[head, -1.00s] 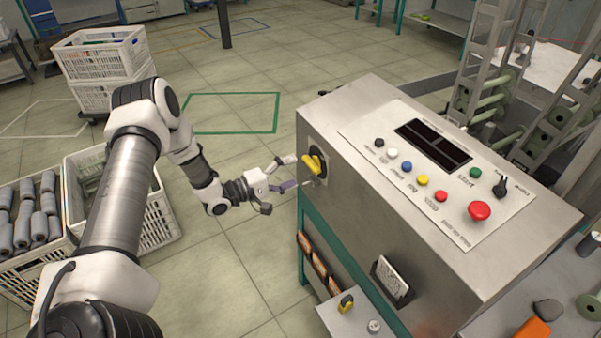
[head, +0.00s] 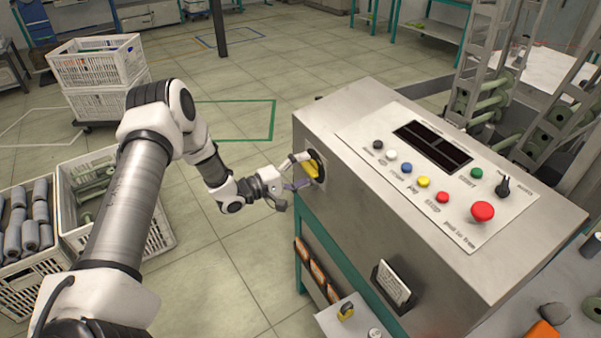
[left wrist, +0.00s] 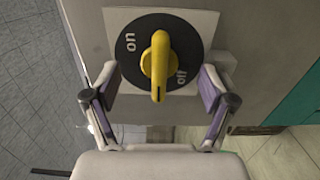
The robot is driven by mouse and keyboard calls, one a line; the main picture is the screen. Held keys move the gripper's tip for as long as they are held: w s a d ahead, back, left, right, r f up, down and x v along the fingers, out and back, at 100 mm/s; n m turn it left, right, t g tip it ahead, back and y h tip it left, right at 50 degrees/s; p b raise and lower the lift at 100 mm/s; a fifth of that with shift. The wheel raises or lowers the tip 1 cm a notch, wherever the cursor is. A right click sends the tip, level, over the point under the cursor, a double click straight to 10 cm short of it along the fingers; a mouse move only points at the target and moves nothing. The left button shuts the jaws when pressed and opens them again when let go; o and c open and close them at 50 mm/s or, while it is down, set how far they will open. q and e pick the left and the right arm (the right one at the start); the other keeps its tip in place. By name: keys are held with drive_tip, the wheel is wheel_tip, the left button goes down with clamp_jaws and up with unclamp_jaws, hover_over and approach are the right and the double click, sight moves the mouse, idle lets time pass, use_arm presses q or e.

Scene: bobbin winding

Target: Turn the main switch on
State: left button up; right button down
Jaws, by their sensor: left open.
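The main switch is a yellow handle (head: 311,169) on a black round dial, on the left side of the metal control cabinet (head: 345,185). In the left wrist view the yellow handle (left wrist: 159,65) runs upright in the picture. The dial (left wrist: 133,62) has "on" at its upper left and "off" at its lower right. My left gripper (head: 298,172) is open at the switch, with one finger to each side of the handle. Both fingers look apart from the handle. My right gripper is not in view.
The cabinet top has a panel with several buttons, a black knob (head: 503,187) and a red emergency button (head: 482,212). A lower shelf (head: 350,318) juts out below the switch. White crates (head: 97,62) stand at the left. The floor (head: 225,275) beside the cabinet is clear.

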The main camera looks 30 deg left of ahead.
use_arm(q)
drive_tip(key=shift+w+d, duration=0.1)
drive_tip(key=shift+w, duration=0.15)
drive_tip(key=shift+w+d+b, duration=0.2)
drive_tip(key=shift+w+b, duration=0.05)
drive_tip(key=shift+b, duration=0.1)
